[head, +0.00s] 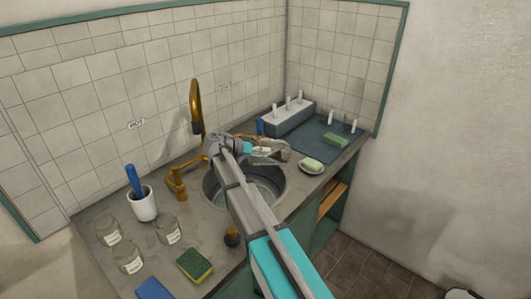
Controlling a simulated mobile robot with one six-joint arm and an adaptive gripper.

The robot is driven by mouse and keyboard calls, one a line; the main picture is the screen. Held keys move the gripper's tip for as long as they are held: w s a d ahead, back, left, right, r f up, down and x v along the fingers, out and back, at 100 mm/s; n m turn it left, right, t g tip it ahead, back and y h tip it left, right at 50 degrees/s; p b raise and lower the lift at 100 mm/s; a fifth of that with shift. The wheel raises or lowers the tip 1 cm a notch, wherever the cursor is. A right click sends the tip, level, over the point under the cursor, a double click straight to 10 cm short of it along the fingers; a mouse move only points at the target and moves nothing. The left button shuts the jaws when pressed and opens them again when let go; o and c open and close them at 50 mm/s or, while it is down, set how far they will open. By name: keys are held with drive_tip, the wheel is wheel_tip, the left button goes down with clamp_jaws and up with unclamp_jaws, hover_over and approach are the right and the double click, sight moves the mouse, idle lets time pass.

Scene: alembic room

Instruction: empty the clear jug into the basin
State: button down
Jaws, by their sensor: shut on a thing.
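The round metal basin (271,189) is sunk in the grey counter, partly hidden behind my arm. My gripper (250,149) is over the far side of the basin, shut on what looks like the clear jug (274,154). The jug is see-through and appears tipped well over to the right, above the basin's far right rim. Its mouth and any liquid in it are too small to make out. My fingers are small and partly blend with the jug.
A brass tap (196,104) rises behind the basin. Several labelled glass jars, a white cup (143,206) with a blue-handled brush, and a yellow-green sponge (195,264) stand left. A soap dish (312,167), blue mat (313,142) and pale rack (288,118) are right.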

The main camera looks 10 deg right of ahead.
sight(254, 164)
drive_tip(key=shift+a+f+h+b, duration=0.65)
drive_tip(key=shift+h+b, duration=0.45)
drive_tip(key=shift+b, duration=1)
drive_tip(key=shift+r, duration=0.15)
drive_tip(key=shift+a, duration=0.1)
drive_tip(key=b, duration=0.1)
drive_tip(key=f+h+b, duration=0.1)
drive_tip(key=b, duration=0.1)
drive_tip(key=shift+a+f+h, duration=0.1)
drive_tip(key=shift+a+h, duration=0.2)
drive_tip(key=shift+a, duration=0.05)
drive_tip(key=a+f+h+b, duration=0.1)
drive_tip(key=b, duration=0.3)
drive_tip(key=shift+h, duration=0.3)
drive_tip(key=shift+a+h+b, duration=0.2)
drive_tip(key=shift+h+b, duration=0.1)
drive_tip(key=shift+b, duration=0.15)
drive_tip(key=shift+r, duration=0.1)
